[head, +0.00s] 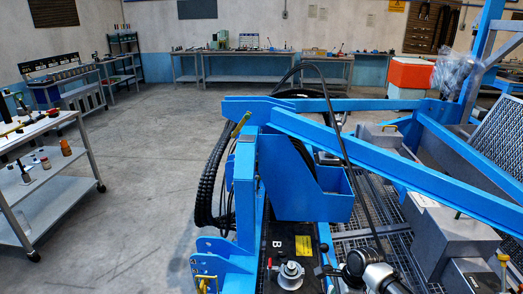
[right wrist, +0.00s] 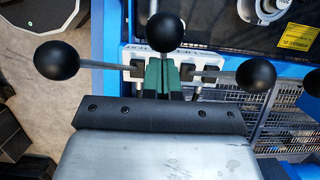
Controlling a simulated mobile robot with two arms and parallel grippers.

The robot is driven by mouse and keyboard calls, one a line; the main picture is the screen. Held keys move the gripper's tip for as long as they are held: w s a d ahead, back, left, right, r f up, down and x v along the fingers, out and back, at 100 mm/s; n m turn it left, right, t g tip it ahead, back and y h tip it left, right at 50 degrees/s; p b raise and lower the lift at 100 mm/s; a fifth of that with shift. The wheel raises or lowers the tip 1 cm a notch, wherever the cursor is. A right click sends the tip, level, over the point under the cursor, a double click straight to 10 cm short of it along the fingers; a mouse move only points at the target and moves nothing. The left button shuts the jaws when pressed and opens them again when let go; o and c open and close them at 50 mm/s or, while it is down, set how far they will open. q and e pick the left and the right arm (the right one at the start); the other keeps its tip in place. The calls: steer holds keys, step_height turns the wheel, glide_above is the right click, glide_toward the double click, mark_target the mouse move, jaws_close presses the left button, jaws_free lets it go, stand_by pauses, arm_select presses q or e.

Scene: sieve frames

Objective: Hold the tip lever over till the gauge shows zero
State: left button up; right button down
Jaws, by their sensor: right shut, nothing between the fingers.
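In the right wrist view several levers with black ball knobs stand in a row: a left lever (right wrist: 57,60), a middle lever (right wrist: 162,33) and a right lever (right wrist: 256,74). I cannot tell which one is the tip lever. My right gripper (right wrist: 168,76), with green fingers, is shut and empty close to the middle lever's shaft; I cannot tell whether they touch. The fingers hide part of the white label plate (right wrist: 205,55) behind the levers. I cannot make out a gauge reading in either view. My left gripper is not in view.
A blue machine frame (head: 300,190) with black hoses (head: 212,180) fills the middle. A round metal fitting (head: 290,273) sits on its black top near a yellow label (head: 303,244). A grey cart (head: 45,190) stands left. The concrete floor (head: 150,190) between is clear.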

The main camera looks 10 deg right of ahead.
steer(key=s+d+p, duration=0.1)
steer(key=d, duration=0.5)
steer(key=shift+s, duration=0.25)
steer(key=shift+r+p, duration=0.1)
steer(key=shift+p, duration=0.2)
step_height(320, 180, up, 7)
steer(key=p, duration=0.8)
steer(key=shift+f, duration=0.25)
